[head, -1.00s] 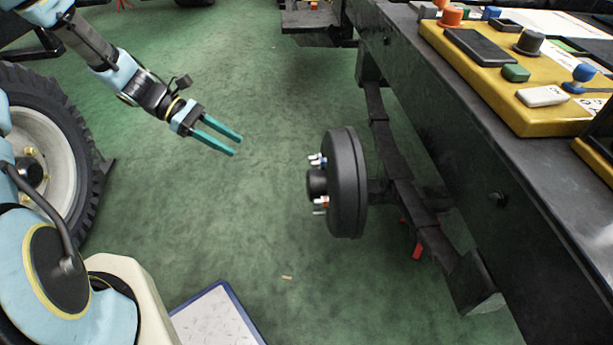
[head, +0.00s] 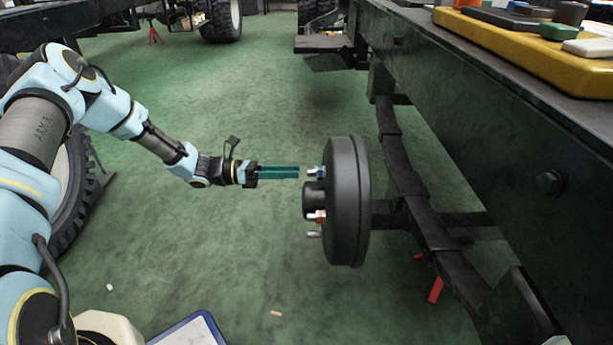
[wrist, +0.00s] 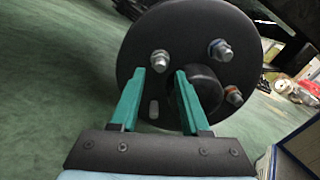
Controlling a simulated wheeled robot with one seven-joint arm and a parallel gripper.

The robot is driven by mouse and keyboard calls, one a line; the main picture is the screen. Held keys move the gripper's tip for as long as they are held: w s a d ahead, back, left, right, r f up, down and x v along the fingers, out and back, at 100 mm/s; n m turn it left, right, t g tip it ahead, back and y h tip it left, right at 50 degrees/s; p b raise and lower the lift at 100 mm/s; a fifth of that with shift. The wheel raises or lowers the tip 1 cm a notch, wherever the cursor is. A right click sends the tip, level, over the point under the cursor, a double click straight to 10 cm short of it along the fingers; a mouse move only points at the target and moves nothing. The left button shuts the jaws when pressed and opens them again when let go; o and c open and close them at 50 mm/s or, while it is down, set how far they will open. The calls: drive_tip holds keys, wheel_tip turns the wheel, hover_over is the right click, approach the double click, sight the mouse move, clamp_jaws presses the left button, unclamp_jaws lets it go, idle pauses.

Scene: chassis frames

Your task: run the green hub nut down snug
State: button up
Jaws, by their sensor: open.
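A black wheel hub drum (head: 350,205) stands on the axle; it fills the middle of the wrist view (wrist: 190,25). No nut reads clearly as green. The head view shows the blue nut (head: 321,172) and orange nut (head: 319,216). My gripper (head: 298,172) is open and empty, its teal fingers pointing at the drum face. In the wrist view the fingertips (wrist: 160,71) flank the pale nut from nearer the camera; contact is not visible.
The dark chassis rail (head: 470,110) runs along the right, with a yellow tray (head: 520,45) of parts on top. A leaf spring (head: 400,170) lies behind the drum.

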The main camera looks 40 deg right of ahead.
drive_tip(key=b+x, duration=0.1)
drive_tip(key=x, duration=0.3)
drive_tip(key=shift+s+d, duration=0.3)
clamp_jaws()
